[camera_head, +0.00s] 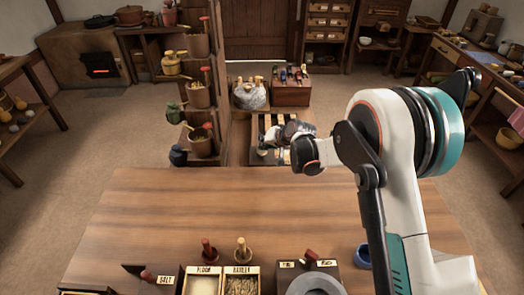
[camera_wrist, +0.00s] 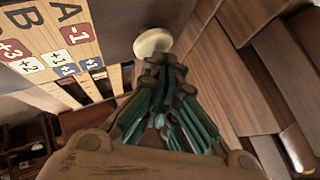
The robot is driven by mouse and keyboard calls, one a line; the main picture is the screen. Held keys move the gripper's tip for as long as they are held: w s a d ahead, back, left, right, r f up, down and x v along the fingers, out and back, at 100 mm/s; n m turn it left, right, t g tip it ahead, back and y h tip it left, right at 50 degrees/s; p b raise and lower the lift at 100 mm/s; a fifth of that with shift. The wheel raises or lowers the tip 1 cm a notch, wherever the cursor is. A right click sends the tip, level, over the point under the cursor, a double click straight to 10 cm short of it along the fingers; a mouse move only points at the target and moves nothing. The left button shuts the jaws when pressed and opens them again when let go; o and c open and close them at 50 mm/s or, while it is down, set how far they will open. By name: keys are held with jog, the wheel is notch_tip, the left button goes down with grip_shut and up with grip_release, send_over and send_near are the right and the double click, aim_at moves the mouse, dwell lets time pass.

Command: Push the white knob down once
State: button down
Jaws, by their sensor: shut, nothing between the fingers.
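The white knob (camera_wrist: 152,42) shows in the wrist view as a pale round disc just beyond my fingertips, beside a panel (camera_wrist: 50,45) marked with letters and signed numbers. My gripper (camera_wrist: 162,62) is shut with nothing between its fingers. Its tips overlap the knob's lower edge in the picture; I cannot tell whether they touch it. In the head view my gripper (camera_head: 272,138) is small and partly hidden, reaching over a pale-slatted, dark-framed unit (camera_head: 258,125) beyond the table. I cannot make out the knob clearly there.
A wooden table (camera_head: 220,205) fills the foreground, with bins (camera_head: 204,284) along its near edge and its middle clear. A shelf of pots (camera_head: 200,95) stands left of my gripper. A dark wooden box (camera_head: 291,94) stands behind. Wooden boards (camera_wrist: 235,85) line the wrist view's right side.

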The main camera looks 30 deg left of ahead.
jog(key=shift+f, duration=0.6)
dwell(0.5)
jog(key=shift+r, duration=0.1)
jog(key=shift+r+p, duration=0.6)
jog(key=shift+r, duration=0.55)
jog(key=shift+r+p, duration=1.15)
jog(key=shift+r, duration=1.4)
